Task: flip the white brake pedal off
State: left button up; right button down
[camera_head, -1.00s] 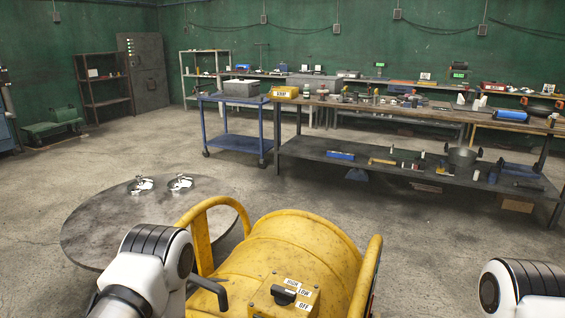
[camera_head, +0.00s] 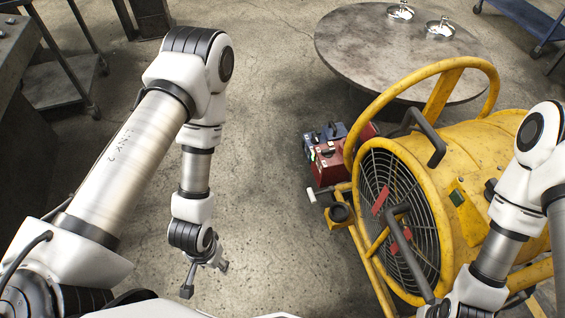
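A small white pedal (camera_head: 311,195) sticks out to the left from the lower frame of the yellow drum fan (camera_head: 470,170), near a black and yellow caster. My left gripper (camera_head: 205,280) hangs over the bare floor, left of and nearer than the pedal, and touches nothing. Its two fingers are spread apart with nothing between them. My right arm reaches down in front of the fan's right side. Its gripper (camera_head: 436,310) is cut off by the bottom edge, so its fingers cannot be made out.
A red toolbox (camera_head: 327,165) and a blue one sit on the floor just behind the pedal. A round metal table (camera_head: 345,40) stands behind the fan. The floor between my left gripper and the pedal is clear.

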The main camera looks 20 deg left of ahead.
aim_at(312, 195)
jog(key=u, duration=0.2)
jog(key=i+j+z, duration=0.1)
jog(key=z, duration=0.3)
jog(key=i+j+z, duration=0.1)
jog(key=z, duration=0.35)
jog(key=j+z, duration=0.1)
jog(key=z, duration=0.3)
jog(key=i+j+z, duration=0.2)
jog(key=j+z, duration=0.2)
jog(key=j, duration=0.9)
jog(key=j+z, duration=0.45)
jog(key=j, duration=1.65)
